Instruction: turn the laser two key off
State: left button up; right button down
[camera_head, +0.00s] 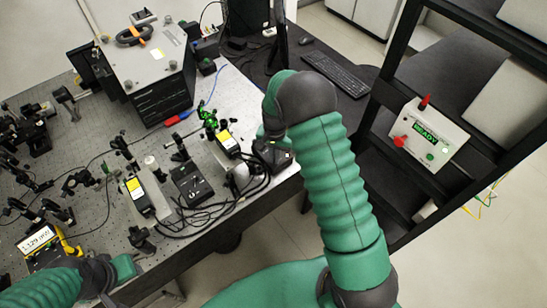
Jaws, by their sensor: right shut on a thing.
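A black controller box (275,153) sits near the right edge of the optical table. My right arm reaches over it from the lower right, and my right gripper (264,136) is down at this box, shut on what looks like its key. The key and fingertips are mostly hidden by my wrist, so I cannot tell the key's angle. A similar black controller box (191,184) stands further left. Two laser heads with yellow labels, one nearer the front (140,197) and one nearer the right gripper (228,144), stand beside the boxes. My left forearm shows at the lower left; its gripper is not visible.
Black cables (215,207) loop along the table's front edge. A large black-and-grey unit (150,65) stands at the back. A white panel with a lit READY sign (430,135) hangs on the black rack at right. A keyboard (333,70) lies behind my right arm.

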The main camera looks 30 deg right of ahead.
jog(key=n, duration=0.5)
jog(key=shift+w+d+r+n+b, duration=0.15)
jog(key=shift+w+d+n+b, duration=0.1)
jog(key=shift+d+n+b, duration=0.05)
jog(key=n, duration=0.5)
jog(key=shift+a+n, duration=0.1)
jog(key=shift+n, duration=0.2)
jog(key=c, duration=1.6)
grip_release()
jog(key=shift+w, duration=0.1)
jog(key=shift+c, duration=0.2)
jog(key=shift+o, duration=0.3)
jog(key=shift+f, duration=0.2)
jog(key=shift+r, duration=0.1)
